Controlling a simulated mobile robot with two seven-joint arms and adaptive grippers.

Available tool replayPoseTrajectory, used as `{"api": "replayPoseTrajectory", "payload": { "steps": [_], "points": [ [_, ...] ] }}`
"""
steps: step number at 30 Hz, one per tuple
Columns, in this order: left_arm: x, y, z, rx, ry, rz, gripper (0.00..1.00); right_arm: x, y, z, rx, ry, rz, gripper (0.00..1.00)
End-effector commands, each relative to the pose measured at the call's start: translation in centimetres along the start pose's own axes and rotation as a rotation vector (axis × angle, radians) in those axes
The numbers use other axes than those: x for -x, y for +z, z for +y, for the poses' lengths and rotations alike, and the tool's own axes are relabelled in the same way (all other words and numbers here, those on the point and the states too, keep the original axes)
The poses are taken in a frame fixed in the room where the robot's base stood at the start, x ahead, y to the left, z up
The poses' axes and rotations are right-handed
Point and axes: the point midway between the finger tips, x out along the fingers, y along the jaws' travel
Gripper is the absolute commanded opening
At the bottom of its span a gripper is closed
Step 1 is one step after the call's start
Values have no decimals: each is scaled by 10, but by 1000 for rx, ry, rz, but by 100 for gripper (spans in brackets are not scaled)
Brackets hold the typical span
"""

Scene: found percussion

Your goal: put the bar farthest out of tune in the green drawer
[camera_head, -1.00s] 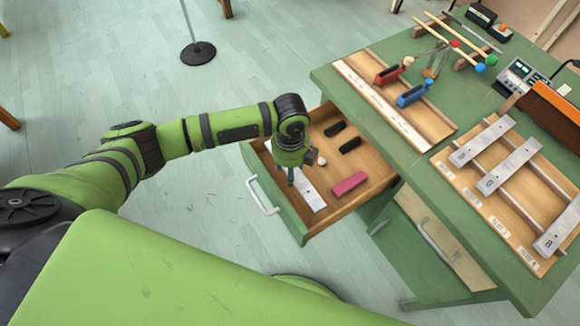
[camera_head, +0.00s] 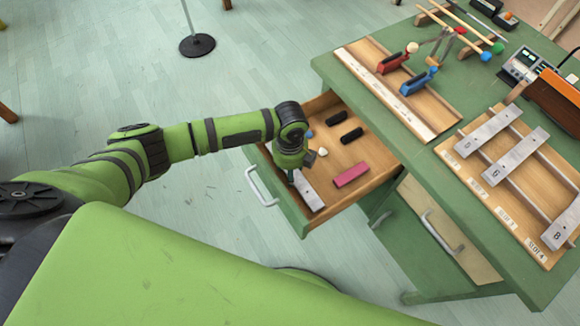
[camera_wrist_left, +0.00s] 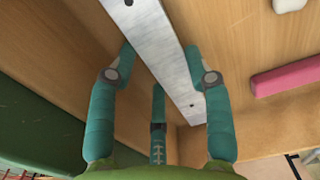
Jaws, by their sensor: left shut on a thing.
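My left gripper (camera_head: 293,175) is down inside the open green drawer (camera_head: 290,214), with its teal fingers shut on a silver metal bar (camera_head: 309,191). In the left wrist view the fingers (camera_wrist_left: 160,62) lie on both sides of the bar (camera_wrist_left: 165,50), which is low at the drawer's wooden floor; I cannot tell whether it touches. Three more silver bars lie on the wooden rack on the green bench: one at the upper left (camera_head: 487,133), one marked G (camera_head: 515,157), and one marked B (camera_head: 566,224) at the right. My right gripper is not in view.
The drawer also holds a pink block (camera_head: 351,175), two black pieces (camera_head: 351,135) and a small pale piece (camera_head: 322,152). On the bench are a wooden tray (camera_head: 435,118), red (camera_head: 392,63) and blue (camera_head: 418,84) handled tools, mallets and a meter (camera_head: 524,64).

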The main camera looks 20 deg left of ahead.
Motion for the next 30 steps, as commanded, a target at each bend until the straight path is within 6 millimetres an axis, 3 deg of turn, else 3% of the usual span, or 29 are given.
{"api": "replayPoseTrajectory", "payload": {
  "steps": [23, 24, 25, 26, 30],
  "points": [
    [-8, 0, 0, 0, -1, 0, 9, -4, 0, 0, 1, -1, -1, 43],
    [-8, 0, -1, 0, -1, 0, 58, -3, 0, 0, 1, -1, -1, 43],
    [-7, 0, 0, 0, -1, 0, 70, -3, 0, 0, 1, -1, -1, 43],
    [-7, 0, 0, 0, -1, 0, 78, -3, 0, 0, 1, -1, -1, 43],
    [-8, 0, 0, 0, -1, 0, 78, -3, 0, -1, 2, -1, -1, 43]
  ]
}}
